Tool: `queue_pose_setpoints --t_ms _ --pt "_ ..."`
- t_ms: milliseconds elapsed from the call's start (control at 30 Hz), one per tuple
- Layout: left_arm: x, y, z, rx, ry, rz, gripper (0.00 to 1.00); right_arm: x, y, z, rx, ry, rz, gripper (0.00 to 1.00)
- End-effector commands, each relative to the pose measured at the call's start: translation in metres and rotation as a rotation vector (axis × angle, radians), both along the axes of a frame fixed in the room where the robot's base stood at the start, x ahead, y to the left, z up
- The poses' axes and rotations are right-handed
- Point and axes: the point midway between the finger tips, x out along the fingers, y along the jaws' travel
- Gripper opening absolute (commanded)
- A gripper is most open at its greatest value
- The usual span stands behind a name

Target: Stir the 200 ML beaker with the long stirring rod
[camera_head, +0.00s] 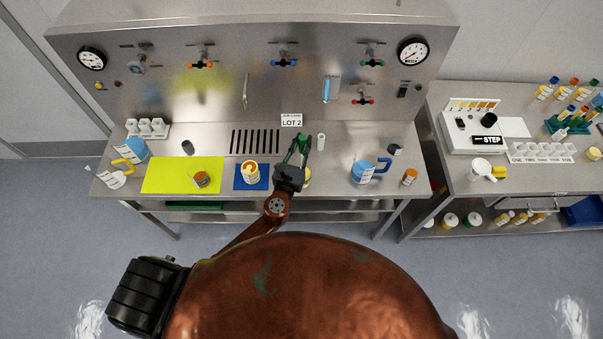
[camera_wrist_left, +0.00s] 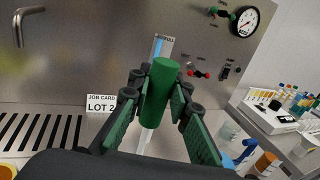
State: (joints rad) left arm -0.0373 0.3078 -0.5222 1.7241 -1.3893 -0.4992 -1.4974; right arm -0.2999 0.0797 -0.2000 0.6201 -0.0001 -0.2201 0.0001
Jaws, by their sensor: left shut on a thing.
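My left gripper (camera_head: 303,143) is above the steel bench, right of the blue mat. In the left wrist view its fingers (camera_wrist_left: 160,85) are shut on a green cylindrical handle (camera_wrist_left: 160,92); a pale, thin shaft (camera_wrist_left: 147,140) shows below it, so it looks like a stirring rod. A cup with yellow contents (camera_head: 250,173) stands on the blue mat (camera_head: 240,184), left of the gripper. A blue-marked beaker with a blue handle (camera_head: 364,172) stands to the right. The volume marks are too small to read, so I cannot tell which is the 200 ML beaker. My right gripper is not in view.
A brown bottle (camera_head: 409,177) stands at the bench's right end. A slim white cylinder (camera_head: 321,141) stands near the gripper. The LOT 2 card (camera_head: 291,120) is behind. Valves and gauges line the back panel.

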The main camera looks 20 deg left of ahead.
Motion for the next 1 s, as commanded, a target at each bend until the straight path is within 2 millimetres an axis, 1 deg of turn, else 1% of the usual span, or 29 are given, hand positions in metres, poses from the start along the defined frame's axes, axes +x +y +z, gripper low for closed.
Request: queue_pose_setpoints --t_ms 33,433,533,700,1000 --pt "0.000 0.000 0.010 0.000 0.000 0.000 0.00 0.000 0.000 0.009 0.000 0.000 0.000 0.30" --pt "0.000 0.000 0.048 0.001 -0.001 0.000 0.00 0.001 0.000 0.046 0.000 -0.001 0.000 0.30" --pt "0.000 0.000 0.054 -0.002 -0.003 0.000 0.00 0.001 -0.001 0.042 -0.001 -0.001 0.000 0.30" --pt "0.000 0.000 0.066 -0.002 -0.002 0.000 0.00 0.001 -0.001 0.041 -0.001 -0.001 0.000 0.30" --pt "0.000 0.000 0.070 0.000 0.000 0.000 0.00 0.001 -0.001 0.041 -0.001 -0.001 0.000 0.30"
